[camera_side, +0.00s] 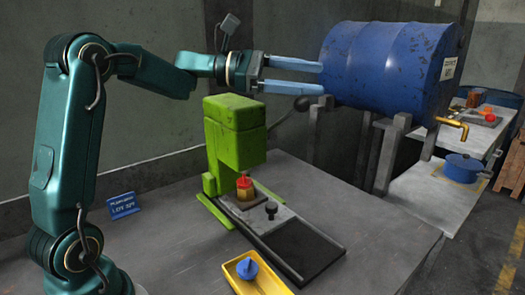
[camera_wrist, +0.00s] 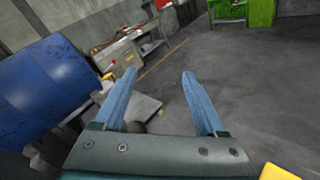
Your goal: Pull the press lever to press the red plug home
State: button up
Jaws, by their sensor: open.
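The green press (camera_side: 235,130) stands on the table. Its dark lever runs up to the right and ends in a black ball knob (camera_side: 301,103). The red plug (camera_side: 244,182) stands upright under the press head, on top of a yellowish piece, with a visible gap below the head. My gripper (camera_side: 320,78) is open and empty, pointing right, with its fingers above the knob in the side view. In the wrist view my gripper (camera_wrist: 159,74) shows both fingers spread apart, and a dark round shape, probably the knob (camera_wrist: 134,127), shows low near the left finger's base.
A big blue barrel (camera_side: 385,62) on supports lies just right of my fingertips; it also fills the left of the wrist view (camera_wrist: 45,85). A yellow tray (camera_side: 268,285) with a blue piece stands at the table front. A small blue sign (camera_side: 123,205) stands left of the press.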

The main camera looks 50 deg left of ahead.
jog(key=w+a+f+n+t, duration=0.1)
jog(key=a+f, duration=0.1)
jog(key=w+a+f+n+t+y, duration=0.1)
jog(key=f+n, duration=0.1)
jog(key=w+a+f+n+t+y, duration=0.1)
jog(key=a+f+n, duration=0.1)
jog(key=shift+a+f, duration=0.3)
jog(key=shift+x, duration=2.3)
grip_shut()
jog(key=shift+s, duration=0.1)
